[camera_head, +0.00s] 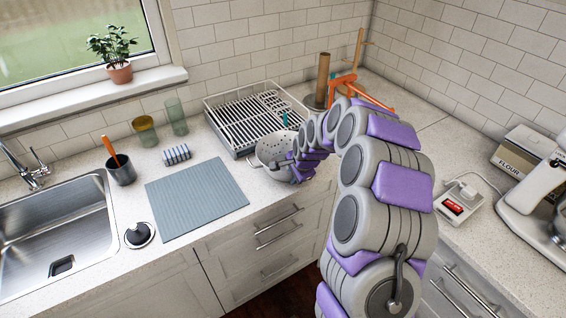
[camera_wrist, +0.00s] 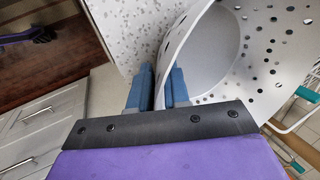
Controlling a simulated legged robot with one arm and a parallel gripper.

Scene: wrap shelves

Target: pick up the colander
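The colander (camera_head: 272,146) is a pale grey bowl with holes, at the counter's front edge before the dish rack; it looks tilted. Its right side is partly hidden behind my arm. In the wrist view the colander (camera_wrist: 232,42) fills the upper right, with its rim running down to my fingers. My gripper (camera_wrist: 160,88) has its two blue fingers close together, one outside the colander's wall and one inside, shut on the wall at the rim. In the head view my gripper (camera_head: 286,163) is at the colander's right side. I cannot tell whether the colander touches the counter.
A dish rack (camera_head: 243,132) stands right behind the colander. A grey mat (camera_head: 196,198), a striped sponge (camera_head: 176,154), green glasses (camera_head: 175,117) and a dark cup (camera_head: 121,172) are to the left, near the sink (camera_head: 60,238). An orange-and-wood stand (camera_head: 345,88) is behind my arm.

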